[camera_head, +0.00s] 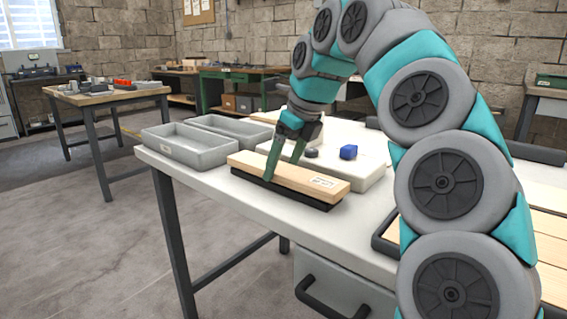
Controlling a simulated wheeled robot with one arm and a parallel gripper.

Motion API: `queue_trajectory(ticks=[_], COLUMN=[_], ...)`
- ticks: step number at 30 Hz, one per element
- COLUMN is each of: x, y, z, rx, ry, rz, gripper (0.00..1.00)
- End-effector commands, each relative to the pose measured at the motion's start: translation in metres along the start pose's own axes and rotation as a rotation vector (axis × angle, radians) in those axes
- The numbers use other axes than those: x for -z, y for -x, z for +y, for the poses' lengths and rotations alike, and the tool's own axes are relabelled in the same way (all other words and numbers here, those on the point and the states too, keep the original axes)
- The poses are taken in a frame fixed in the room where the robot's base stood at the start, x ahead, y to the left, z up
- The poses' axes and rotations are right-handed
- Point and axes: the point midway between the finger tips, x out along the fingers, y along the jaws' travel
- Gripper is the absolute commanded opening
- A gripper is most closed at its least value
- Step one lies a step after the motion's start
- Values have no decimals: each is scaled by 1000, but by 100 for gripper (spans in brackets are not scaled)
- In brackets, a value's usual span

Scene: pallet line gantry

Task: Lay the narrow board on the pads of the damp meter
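The narrow board (303,179) is pale wood with a small white label near its right end. It lies level along a black strip-like base (322,204), near the front edge of the white table. My gripper (284,170) points down with its two green fingers astride the board, one over the near side and one behind. The far fingertip is hidden by the board, and whether the fingers press on it is unclear. A low pale block (362,175) with a blue piece (348,152) and a dark round knob stands just behind. I cannot tell which part is the damp meter.
Two grey trays (187,161) sit at the white table's left end. At the right, a dark-rimmed holder (382,241) with pale boards lies partly behind my arm. A strip of bare tabletop (355,222) shows between. Another bench (107,97) stands at far left.

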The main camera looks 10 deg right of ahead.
Motion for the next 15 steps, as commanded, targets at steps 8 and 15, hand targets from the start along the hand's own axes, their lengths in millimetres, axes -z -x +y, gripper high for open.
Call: queue_trajectory(ticks=[8, 15], x=[0, -1], y=[0, 6], z=[0, -1], rx=[0, 1], ry=[0, -1], rz=[0, 0], gripper=[100, 100])
